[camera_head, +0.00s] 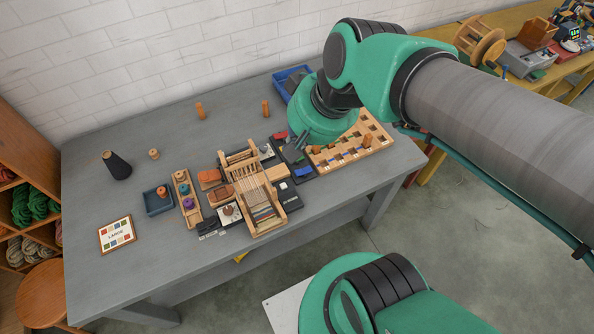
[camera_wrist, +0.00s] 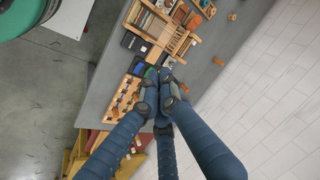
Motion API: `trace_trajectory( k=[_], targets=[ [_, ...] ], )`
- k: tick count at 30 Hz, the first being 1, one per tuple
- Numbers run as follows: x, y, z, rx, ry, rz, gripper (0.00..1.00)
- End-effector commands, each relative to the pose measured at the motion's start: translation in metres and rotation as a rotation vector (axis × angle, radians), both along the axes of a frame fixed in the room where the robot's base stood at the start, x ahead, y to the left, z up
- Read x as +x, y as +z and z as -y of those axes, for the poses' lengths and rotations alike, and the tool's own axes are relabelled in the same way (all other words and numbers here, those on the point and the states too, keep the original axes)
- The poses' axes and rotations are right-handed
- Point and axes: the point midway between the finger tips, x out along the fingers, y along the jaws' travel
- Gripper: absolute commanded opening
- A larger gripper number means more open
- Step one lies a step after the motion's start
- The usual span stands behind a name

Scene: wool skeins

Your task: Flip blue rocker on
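The blue rocker (camera_head: 303,171) sits on a dark plate between the loom and the pegged wooden board. In the wrist view a small blue patch (camera_wrist: 140,70), likely the same rocker, shows just beside my fingertips. Its on or off tilt is too small to tell. My gripper (camera_head: 294,152) points down over the dark plate, a little behind the rocker in the head view. In the wrist view my gripper's fingers (camera_wrist: 160,80) come together at their tips with nothing seen between them. They hide part of the plate.
A wooden loom (camera_head: 262,208) stands left of the plate. A wooden board with square holes (camera_head: 372,137) lies to the right. A red piece (camera_head: 280,135) lies behind my gripper. A blue tray (camera_head: 283,90) is at the back.

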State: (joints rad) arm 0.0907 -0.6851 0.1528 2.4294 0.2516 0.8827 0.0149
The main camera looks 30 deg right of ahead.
Motion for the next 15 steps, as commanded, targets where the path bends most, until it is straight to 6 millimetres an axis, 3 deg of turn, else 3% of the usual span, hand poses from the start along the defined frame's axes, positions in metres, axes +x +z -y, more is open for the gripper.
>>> trace_trajectory(
  k=[9,15],
  targets=[
    [0.049,-0.059,-0.014,0.344,-0.301,-0.141,0.00],
    [0.085,-0.095,-0.008,0.553,-0.522,-0.204,0.00]
  ],
)
